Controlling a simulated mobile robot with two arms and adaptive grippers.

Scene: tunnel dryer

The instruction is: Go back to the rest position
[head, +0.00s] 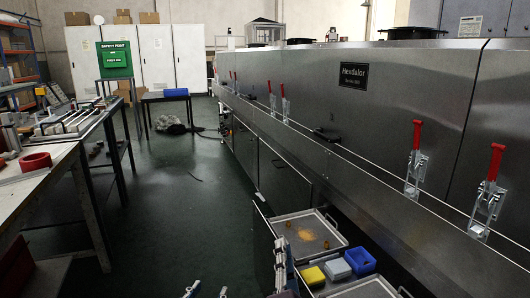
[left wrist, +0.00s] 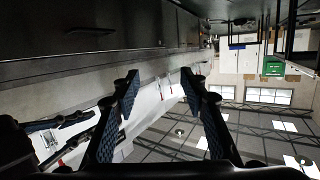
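My left gripper (head: 207,291) shows only as two fingertips at the bottom edge of the head view, over the floor. In the left wrist view the left gripper (left wrist: 159,82) is open, its two dark fingers wide apart with nothing between them. My right gripper (head: 284,262) is at the bottom of the head view, beside the open drawer. The right gripper also shows at the left of the left wrist view (left wrist: 82,127), with its fingers apart and nothing seen between them.
The steel dryer (head: 350,130) with red-handled clamps runs along the right. An open drawer holds a metal tray (head: 325,222) with small orange bits. Yellow, grey and blue boxes (head: 359,261) sit nearby. A workbench (head: 40,180) stands left. The green floor (head: 180,220) between is mostly clear.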

